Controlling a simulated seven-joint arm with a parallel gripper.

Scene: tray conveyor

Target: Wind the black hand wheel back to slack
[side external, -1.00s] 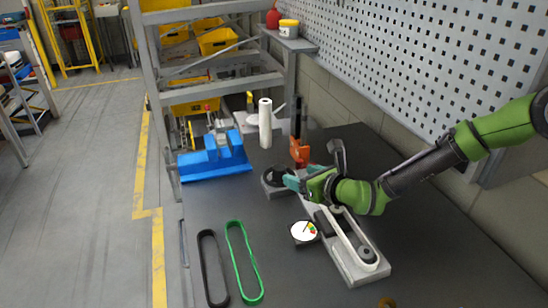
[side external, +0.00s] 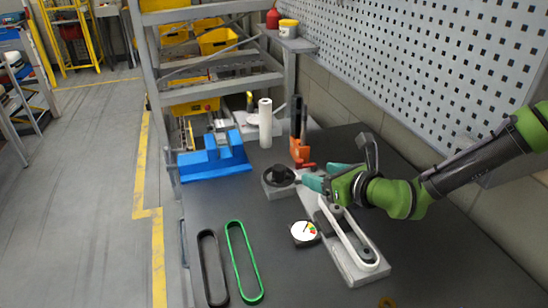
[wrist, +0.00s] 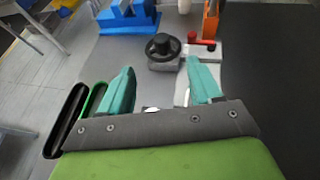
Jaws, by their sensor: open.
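The black hand wheel (side external: 279,176) sits on a grey block at the far end of the belt rig. In the wrist view the wheel (wrist: 163,46) shows whole, with its knob on top, beyond my fingertips and between their lines. My gripper (side external: 318,178) has teal fingers and is just right of the wheel in the side view, apart from it. In the wrist view my gripper (wrist: 163,85) is open with nothing between the fingers. The white belt (side external: 350,235) runs around pulleys on the pale base plate (side external: 372,272).
A round dial gauge (side external: 304,232) stands left of the rig. A black belt (side external: 212,268) and a green belt (side external: 243,262) lie on the dark table. A blue fixture (side external: 214,158), a white roll (side external: 265,124) and an orange clamp with red handle (side external: 300,150) stand behind.

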